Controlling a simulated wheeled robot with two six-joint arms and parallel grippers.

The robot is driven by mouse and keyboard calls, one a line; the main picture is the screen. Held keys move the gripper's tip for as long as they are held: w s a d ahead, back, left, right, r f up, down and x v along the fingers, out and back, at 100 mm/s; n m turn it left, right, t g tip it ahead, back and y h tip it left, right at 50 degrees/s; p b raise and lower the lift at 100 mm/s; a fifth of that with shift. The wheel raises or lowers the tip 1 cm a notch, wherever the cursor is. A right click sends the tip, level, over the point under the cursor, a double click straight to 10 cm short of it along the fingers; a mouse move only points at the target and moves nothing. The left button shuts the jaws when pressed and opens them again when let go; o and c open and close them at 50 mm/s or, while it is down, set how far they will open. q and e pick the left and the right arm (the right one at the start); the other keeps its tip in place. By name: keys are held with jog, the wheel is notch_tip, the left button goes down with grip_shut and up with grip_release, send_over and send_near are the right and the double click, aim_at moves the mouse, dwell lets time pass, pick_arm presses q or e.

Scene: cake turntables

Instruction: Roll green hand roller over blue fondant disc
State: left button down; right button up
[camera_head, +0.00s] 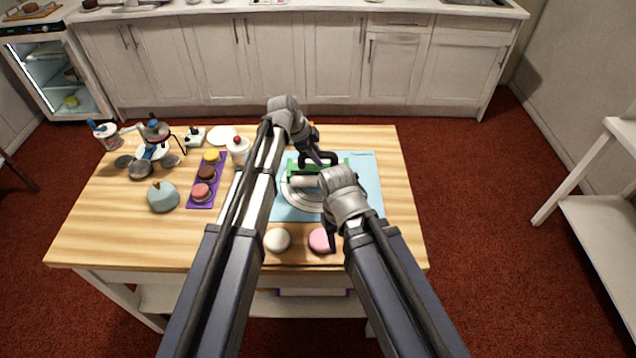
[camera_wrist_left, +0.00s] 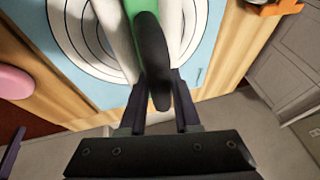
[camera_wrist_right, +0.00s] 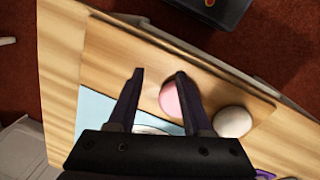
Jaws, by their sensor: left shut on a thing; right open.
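The green hand roller (camera_head: 346,163) has a green frame, a white cylinder and a black handle. It is over the light blue mat (camera_head: 366,178) with white circles. My left gripper (camera_head: 318,157) is shut on its black handle, which shows between the fingers (camera_wrist_left: 160,85) in the left wrist view (camera_wrist_left: 152,55). The roller covers part of the circles (camera_wrist_left: 82,30); I cannot tell whether it touches them. No separate blue fondant disc is clear. My right gripper (camera_wrist_right: 160,76) is open and empty near the table's front edge, over the pink round (camera_wrist_right: 171,101).
A white round (camera_head: 277,240) lies beside the pink round (camera_head: 319,240) at the wooden table's front. The table's right edge is clear.

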pick_arm(q)
jog(key=shift+s+a, duration=0.1)
dwell(0.5)
jog(key=shift+s, duration=0.55)
jog(key=shift+s+f, duration=0.1)
jog(key=shift+s, duration=0.55)
jog(key=shift+w, duration=0.1)
jog(key=shift+w, duration=0.8)
